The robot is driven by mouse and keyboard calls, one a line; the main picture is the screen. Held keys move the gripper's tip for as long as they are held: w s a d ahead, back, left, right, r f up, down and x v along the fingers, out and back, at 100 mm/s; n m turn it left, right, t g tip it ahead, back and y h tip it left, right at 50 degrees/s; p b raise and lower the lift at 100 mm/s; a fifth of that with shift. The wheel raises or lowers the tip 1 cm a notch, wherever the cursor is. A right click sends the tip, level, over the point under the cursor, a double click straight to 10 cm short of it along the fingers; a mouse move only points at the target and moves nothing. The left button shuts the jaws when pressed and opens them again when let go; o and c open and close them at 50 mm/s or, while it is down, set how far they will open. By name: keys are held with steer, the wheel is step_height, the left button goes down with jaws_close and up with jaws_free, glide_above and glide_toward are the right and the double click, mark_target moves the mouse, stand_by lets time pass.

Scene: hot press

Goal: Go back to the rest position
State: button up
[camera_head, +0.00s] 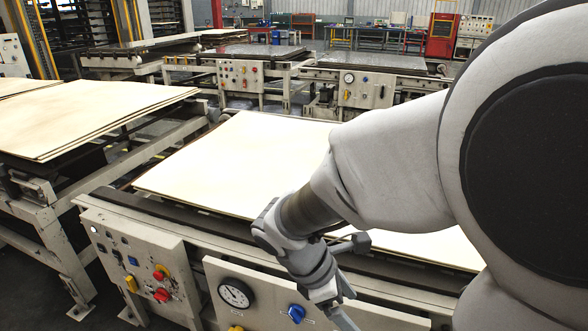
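My arm comes in from the right and reaches down to the left. My gripper (338,302) is low in the middle of the picture, in front of the near press table (120,207) and over its front control panel. Its grey fingers point down and to the right, and part of them runs toward the bottom edge. I cannot tell how far apart the fingers are. I see nothing held in the gripper. A pale board (235,160) lies flat on the near press table, and my arm hides part of it.
The front panel has a red knob (162,295), a pressure gauge (235,293) and a blue knob (296,313) close to my gripper. Another table with stacked pale boards (90,112) stands at left. More press tables (240,74) stand behind. Dark floor shows at lower left.

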steer(key=s+d+r+m+t+y+p, duration=0.1)
steer(key=s+d+r+m+t+y, duration=0.1)
steer(key=r+m, duration=0.6)
steer(key=s+d+r+m+t+y+p, duration=0.2)
steer(key=s+r+m+t+y, duration=0.1)
steer(key=r+m, duration=0.5)
steer(key=shift+s+r+m+y, duration=0.4)
steer(key=shift+s+m+y, duration=0.2)
steer(key=shift+s+m, duration=0.3)
steer(key=shift+w+d, duration=0.1)
stand_by(1.5)
